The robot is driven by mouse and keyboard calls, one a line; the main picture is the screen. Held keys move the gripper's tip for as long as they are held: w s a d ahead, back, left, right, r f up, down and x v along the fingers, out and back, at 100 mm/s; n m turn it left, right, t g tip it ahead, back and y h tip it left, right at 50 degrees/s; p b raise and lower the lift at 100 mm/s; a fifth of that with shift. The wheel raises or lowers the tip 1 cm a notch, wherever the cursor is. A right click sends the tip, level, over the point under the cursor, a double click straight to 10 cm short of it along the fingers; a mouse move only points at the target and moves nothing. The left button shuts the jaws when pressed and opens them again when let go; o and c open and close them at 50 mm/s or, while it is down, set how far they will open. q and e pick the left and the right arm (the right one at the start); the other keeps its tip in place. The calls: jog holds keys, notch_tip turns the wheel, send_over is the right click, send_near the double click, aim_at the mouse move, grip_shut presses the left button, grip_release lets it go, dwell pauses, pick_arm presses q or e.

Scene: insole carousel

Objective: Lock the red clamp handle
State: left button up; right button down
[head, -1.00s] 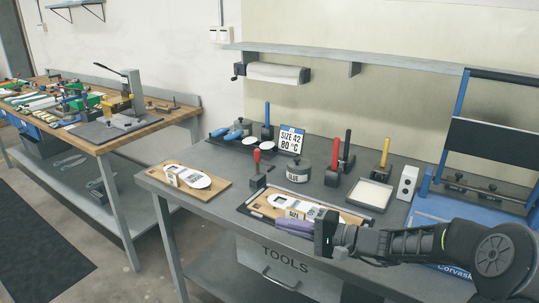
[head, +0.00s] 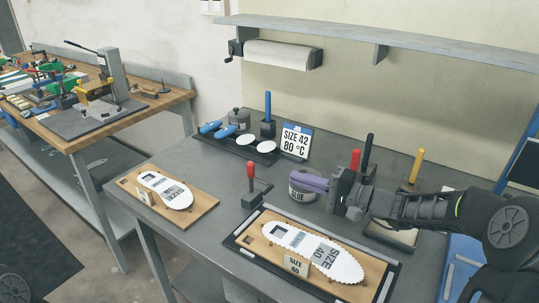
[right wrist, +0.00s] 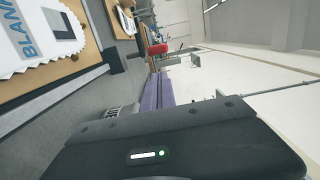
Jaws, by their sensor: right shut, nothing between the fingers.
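The red clamp handle (head: 250,171) stands upright on its small dark clamp base (head: 256,196). The clamp is at the far left corner of a black-framed tray (head: 233,240) that holds a wooden board with a white insole. The handle also shows as a red grip in the right wrist view (right wrist: 157,49), beyond the fingers. My right gripper (head: 294,179) has purple fingers, shut and empty. My left gripper is not in view.
A second board (head: 205,212) with an insole lies to the left of the clamp. Behind stand a size sign (head: 296,141), a black tray with blue tools (head: 235,146), and upright red, black and yellow handles behind my right arm. The bench between the clamp and left board is clear.

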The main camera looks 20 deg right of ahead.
dwell(0.3)
jog(key=p+x, duration=0.1)
jog(key=x, duration=0.9)
jog(key=shift+p, duration=0.35)
